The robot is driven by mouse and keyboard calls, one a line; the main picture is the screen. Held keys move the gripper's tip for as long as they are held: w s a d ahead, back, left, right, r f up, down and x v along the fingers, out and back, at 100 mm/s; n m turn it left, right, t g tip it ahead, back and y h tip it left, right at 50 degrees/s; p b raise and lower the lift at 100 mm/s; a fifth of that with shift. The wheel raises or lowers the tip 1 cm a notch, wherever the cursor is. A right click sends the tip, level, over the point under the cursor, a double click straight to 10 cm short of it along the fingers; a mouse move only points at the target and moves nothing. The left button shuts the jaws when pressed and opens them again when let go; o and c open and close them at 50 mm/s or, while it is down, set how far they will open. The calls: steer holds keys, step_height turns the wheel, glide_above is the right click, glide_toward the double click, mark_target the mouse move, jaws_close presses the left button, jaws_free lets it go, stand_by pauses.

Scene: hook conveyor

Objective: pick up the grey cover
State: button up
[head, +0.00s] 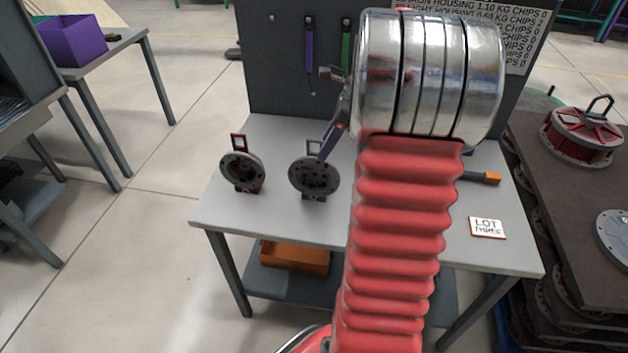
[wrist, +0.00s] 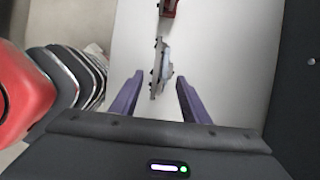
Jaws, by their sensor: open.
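The grey cover (head: 314,177) is a round dark disc with holes, standing upright with a squared grey loop behind it, on the light table. In the wrist view it shows edge-on as a thin grey piece (wrist: 158,72). My gripper (wrist: 159,77) is open, with its two purple fingers apart and the near end of the cover between their tips in the picture. In the head view my gripper (head: 325,153) is just above and behind the cover, partly hidden by my arm. I cannot tell whether a finger touches it.
A similar cover with red parts (head: 242,171) stands to the left, and its red part shows beyond in the wrist view (wrist: 168,8). A dark tool panel (head: 275,75) rises behind the table (head: 270,222). A "LOT THREE" card (head: 487,227) lies at right.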

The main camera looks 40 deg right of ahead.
steer(key=shift+w+f, duration=0.1)
steer(key=shift+f, duration=0.1)
steer(key=shift+a+f, duration=0.1)
glide_above(315, 170)
steer(key=s, duration=0.2)
steer(key=shift+w+f, duration=0.15)
steer(key=shift+f, duration=1.05)
steer(key=shift+w+f, duration=0.1)
steer(key=shift+f, duration=1.05)
steer(key=shift+c, duration=0.4)
jaws_close()
